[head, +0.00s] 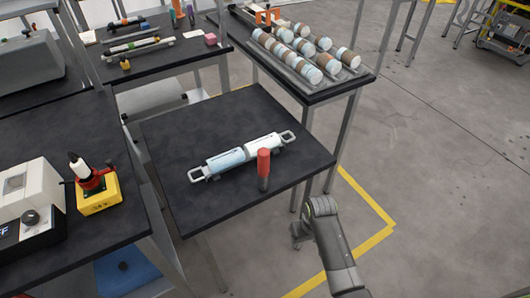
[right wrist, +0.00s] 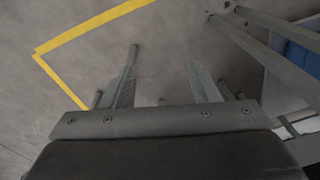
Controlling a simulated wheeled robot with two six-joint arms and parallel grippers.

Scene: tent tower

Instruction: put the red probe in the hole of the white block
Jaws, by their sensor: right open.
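The red probe (head: 264,163) stands upright on the dark middle table, red on top and dark below, just in front of a white and light-blue cylinder fixture. A white block-like unit (head: 40,181) stands on the dark table at the left edge, partly cut off. It has a round dark feature, and I cannot tell if that is the hole. My right gripper (head: 296,234) is off the table's front right edge, to the right of and below the probe in the picture. In the right wrist view the right gripper (right wrist: 165,82) is open and empty, above the floor. My left gripper is not visible.
The middle table (head: 180,135) is mostly clear around the cylinder fixture (head: 229,160). A yellow box (head: 98,194) with a red top part stands beside the white unit. A rack of several cylinders (head: 302,60) fills the back table. Table legs stand near my right arm.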

